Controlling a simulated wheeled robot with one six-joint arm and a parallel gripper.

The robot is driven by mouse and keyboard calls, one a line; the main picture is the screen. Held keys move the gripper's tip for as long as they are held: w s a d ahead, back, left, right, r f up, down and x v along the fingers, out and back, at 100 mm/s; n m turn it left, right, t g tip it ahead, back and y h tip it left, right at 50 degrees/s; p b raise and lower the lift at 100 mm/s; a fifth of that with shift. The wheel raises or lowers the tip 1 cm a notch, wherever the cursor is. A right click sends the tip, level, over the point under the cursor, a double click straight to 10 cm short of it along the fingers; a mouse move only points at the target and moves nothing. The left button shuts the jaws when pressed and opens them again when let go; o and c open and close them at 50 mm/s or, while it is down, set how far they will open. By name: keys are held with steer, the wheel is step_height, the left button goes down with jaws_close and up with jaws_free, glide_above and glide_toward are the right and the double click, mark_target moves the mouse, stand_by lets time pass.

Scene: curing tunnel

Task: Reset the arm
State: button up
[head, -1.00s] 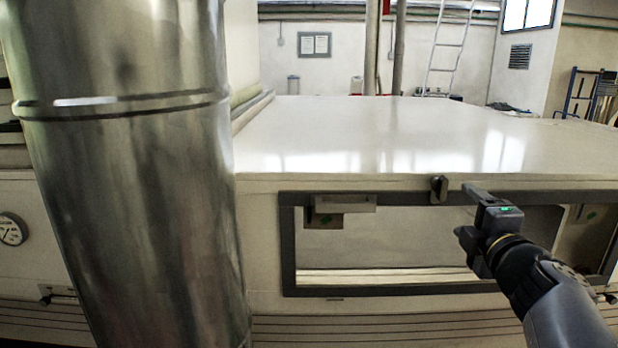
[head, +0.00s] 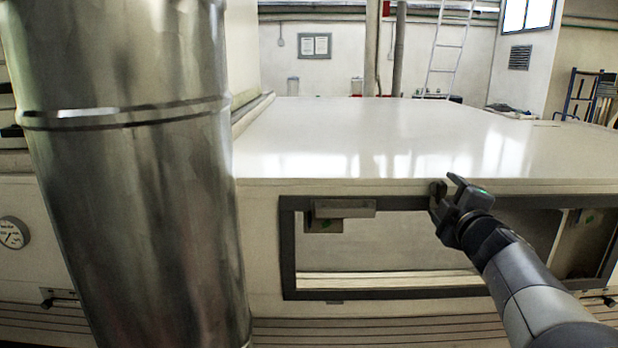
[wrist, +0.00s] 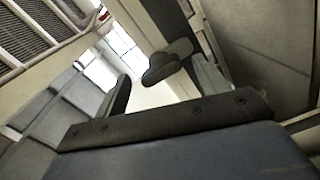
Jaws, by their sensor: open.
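My gripper (head: 446,194) is open in the head view, close to the upper edge of the dark-framed opening in the white housing. A small dark handle (head: 437,188) on that upper frame shows right at the fingertips. In the wrist view, my gripper (wrist: 164,84) has its two fingers apart. A dark rounded piece (wrist: 170,63), apparently the same handle, appears between or just beyond them. I cannot tell whether a finger touches it. My arm reaches in from the lower right of the head view.
A thick metal duct (head: 135,170) stands upright at the left. The long white housing (head: 370,135) has a flat, clear top. The dark window frame (head: 400,292) surrounds an opening in its front. A ladder (head: 448,50) stands by the far wall.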

steer(key=m+p, duration=0.3)
steer(key=m, duration=0.4)
steer(key=shift+r+p, duration=0.1)
steer(key=shift+p, duration=0.2)
steer(key=m+p, duration=0.2)
steer(key=m, duration=0.1)
steer(key=shift+m, duration=0.4)
steer(key=m+p, duration=0.2)
steer(key=m, duration=0.1)
steer(key=shift+m, duration=0.3)
